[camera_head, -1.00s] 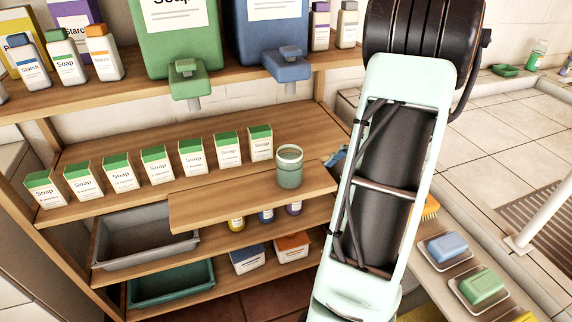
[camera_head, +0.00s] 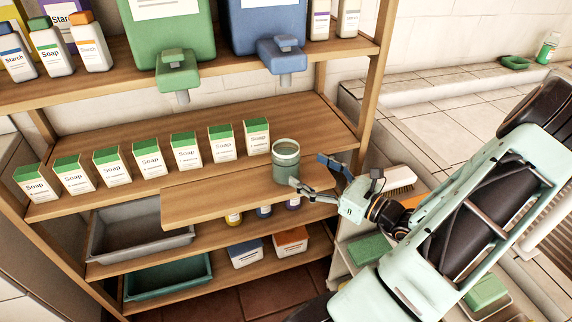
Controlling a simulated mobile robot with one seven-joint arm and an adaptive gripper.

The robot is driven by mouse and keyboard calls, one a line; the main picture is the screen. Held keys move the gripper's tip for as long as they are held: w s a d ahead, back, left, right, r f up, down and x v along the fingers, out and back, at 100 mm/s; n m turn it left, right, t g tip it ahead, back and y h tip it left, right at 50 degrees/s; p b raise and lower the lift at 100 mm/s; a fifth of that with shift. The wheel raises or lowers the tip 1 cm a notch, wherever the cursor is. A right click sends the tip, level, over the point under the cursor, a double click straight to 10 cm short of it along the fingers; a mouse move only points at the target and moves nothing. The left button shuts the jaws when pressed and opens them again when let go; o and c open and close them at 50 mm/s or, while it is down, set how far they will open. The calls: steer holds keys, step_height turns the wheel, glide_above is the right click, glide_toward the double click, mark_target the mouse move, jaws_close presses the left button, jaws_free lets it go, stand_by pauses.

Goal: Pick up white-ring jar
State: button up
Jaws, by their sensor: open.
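The white-ring jar (camera_head: 286,165) is a grey-green cylinder with a pale band near its open top. It stands upright on the right part of a wooden pull-out board (camera_head: 215,202) at the middle shelf. My gripper (camera_head: 308,174) is at the jar's right side, its two fingers spread. One finger is low near the jar's front right, and the blue-tipped one is farther back. I cannot tell whether the near finger touches the jar. The jar stays on the board.
Several soap boxes (camera_head: 187,151) stand in a row left of the jar. Green (camera_head: 177,70) and blue (camera_head: 282,54) dispensers hang above on the upper shelf. A grey bin (camera_head: 140,240) and a teal bin (camera_head: 168,277) sit below. A brush (camera_head: 399,178) lies right of my gripper.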

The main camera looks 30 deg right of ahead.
mark_target(276, 149)
steer(key=x, duration=0.9)
steer(key=shift+f+b, duration=0.15)
steer(key=shift+b, duration=0.25)
steer(key=shift+s, duration=0.1)
steer(key=c, duration=1.7)
steer(key=shift+c, duration=0.2)
steer(key=shift+r, duration=0.55)
steer(key=r, duration=0.1)
steer(key=r+p, duration=0.1)
steer(key=r, duration=0.1)
steer(key=shift+s+a, duration=0.1)
steer(key=shift+s, duration=0.2)
steer(key=s+a+r+p, duration=0.7)
steer(key=s+r+p, duration=0.2)
steer(key=s+p, duration=0.2)
steer(key=shift+p, duration=0.85)
